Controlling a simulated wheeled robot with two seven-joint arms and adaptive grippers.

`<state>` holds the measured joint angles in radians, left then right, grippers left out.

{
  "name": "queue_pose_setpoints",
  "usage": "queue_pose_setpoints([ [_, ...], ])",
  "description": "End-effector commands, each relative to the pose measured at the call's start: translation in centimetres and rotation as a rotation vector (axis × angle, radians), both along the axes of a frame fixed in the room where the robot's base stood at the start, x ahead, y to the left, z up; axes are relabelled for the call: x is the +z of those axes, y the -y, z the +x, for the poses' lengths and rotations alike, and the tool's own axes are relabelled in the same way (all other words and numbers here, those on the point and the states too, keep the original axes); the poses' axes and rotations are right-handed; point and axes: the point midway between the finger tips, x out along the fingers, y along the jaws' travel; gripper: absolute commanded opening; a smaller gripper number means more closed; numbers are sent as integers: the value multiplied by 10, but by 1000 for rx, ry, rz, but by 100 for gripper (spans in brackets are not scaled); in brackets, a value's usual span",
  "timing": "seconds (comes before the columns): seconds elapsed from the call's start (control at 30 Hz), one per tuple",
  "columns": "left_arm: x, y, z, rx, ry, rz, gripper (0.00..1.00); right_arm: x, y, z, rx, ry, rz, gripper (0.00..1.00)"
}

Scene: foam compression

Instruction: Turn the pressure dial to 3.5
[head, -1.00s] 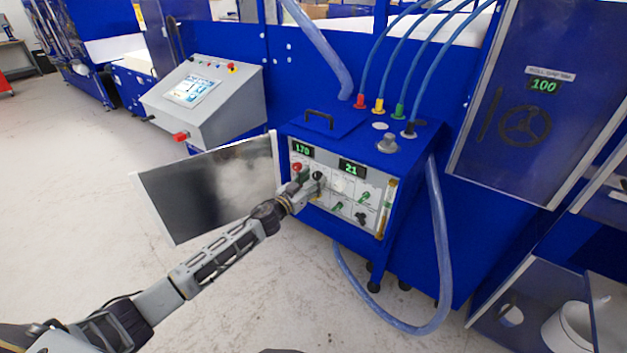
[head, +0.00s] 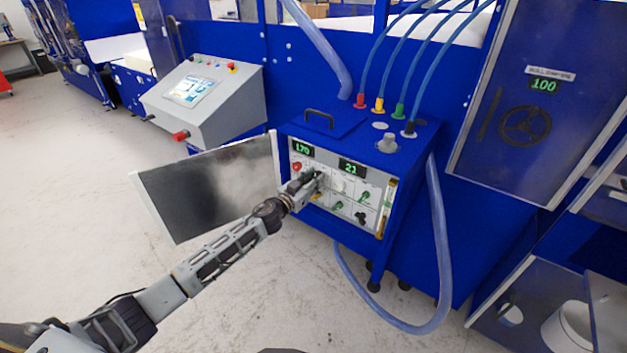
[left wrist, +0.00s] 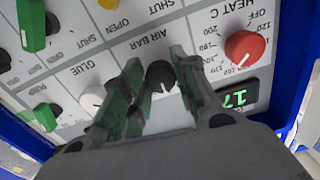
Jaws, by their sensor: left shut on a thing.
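The black AIR BAR dial (left wrist: 161,75) sits on the white front panel (left wrist: 125,45) of a blue unit. Its label and scale appear upside down in the left wrist view, and I cannot read its setting. My left gripper (left wrist: 157,70) has one green-padded finger on each side of the dial and is shut on it. In the head view my left gripper (head: 314,181) reaches the panel from the left and hides the dial. My right gripper is not in view.
The red HEAT C dial (left wrist: 245,48) is close beside the gripper, and the white GLUE dial (left wrist: 93,99) is on the other side. Green valve handles (head: 365,196) are further right. An open panel door (head: 210,185) stands left, just behind my arm. A hose (head: 440,250) loops at right.

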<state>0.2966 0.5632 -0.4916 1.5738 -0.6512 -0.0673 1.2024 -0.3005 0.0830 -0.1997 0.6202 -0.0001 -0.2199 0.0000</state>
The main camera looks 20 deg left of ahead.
Motion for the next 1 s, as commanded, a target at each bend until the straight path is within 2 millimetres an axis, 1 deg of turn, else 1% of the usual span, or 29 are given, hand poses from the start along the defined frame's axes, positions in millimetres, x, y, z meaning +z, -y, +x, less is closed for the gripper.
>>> queue_pose_setpoints([
  [0.23,0,0,0,0,10,27,6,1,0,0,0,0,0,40],
  [0.47,1,0,0,0,38,102,6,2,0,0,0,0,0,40],
  [1.0,2,-1,1,0,154,420,6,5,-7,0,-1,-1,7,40],
])
